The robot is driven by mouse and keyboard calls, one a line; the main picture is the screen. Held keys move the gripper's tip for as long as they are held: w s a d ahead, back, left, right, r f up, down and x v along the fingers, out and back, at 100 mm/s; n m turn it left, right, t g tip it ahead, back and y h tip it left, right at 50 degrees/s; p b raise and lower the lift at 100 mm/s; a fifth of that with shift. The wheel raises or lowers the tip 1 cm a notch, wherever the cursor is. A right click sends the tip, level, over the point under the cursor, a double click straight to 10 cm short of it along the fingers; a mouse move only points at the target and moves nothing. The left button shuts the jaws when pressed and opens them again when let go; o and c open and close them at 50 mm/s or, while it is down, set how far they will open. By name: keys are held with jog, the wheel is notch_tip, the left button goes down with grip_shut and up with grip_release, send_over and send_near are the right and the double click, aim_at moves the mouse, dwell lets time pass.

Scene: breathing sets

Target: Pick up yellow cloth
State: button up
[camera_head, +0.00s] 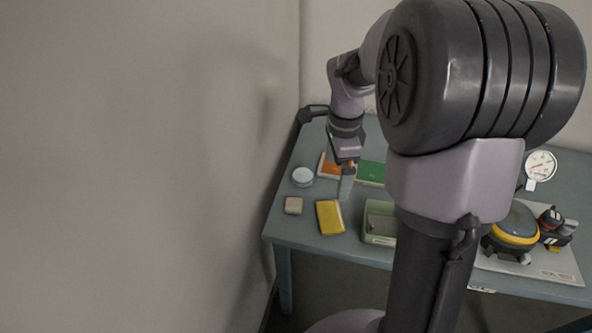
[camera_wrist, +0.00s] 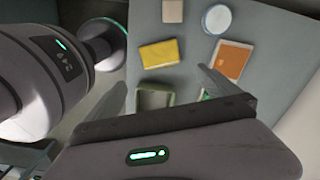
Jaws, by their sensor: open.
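The yellow cloth (camera_head: 330,217) lies flat on the blue-grey table, near its front left edge in the head view. It looks like a folded rectangle. In the wrist view the yellow cloth (camera_wrist: 160,53) lies beyond the fingertips, a little left of centre, with nothing on it. My gripper (camera_head: 346,186) is above the table, behind the cloth in the head view. The fingers do not touch the cloth.
A beige block (camera_head: 293,205) and a round white-lidded tin (camera_head: 302,177) are left of the cloth. An orange card (camera_head: 331,169) and a green card (camera_head: 371,172) lie behind. A green tray (camera_head: 379,240) stands right. A gauge (camera_head: 541,166) and yellow-ringed device (camera_head: 515,238) are further right.

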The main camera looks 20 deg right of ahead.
jog(key=b, duration=0.5)
send_over(330, 215)
notch_tip(330, 215, down, 11)
jog(key=shift+w+d+f, duration=0.1)
jog(key=shift+d+f, duration=0.05)
jog(key=shift+f, duration=0.05)
notch_tip(330, 215, down, 6)
jog(key=b, duration=0.3)
jog(key=shift+r, duration=0.25)
jog(key=c, duration=1.1)
jog(key=shift+r, duration=0.15)
jog(key=shift+r+p, duration=0.3)
jog(key=shift+p, duration=0.15)
jog(key=r, duration=0.1)
jog(key=r+p, duration=0.2)
jog(key=shift+s+a+r, duration=0.1)
jog(key=shift+s+a, duration=0.1)
jog(key=shift+s, duration=0.1)
jog(key=s+a, duration=0.1)
jog(key=s, duration=0.4)
jog(key=s+a+p, duration=0.1)
jog(key=s+a, duration=0.1)
jog(key=s, duration=0.3)
jog(key=s+a+r+p, duration=0.1)
jog(key=s, duration=0.4)
jog(key=shift+a, duration=0.2)
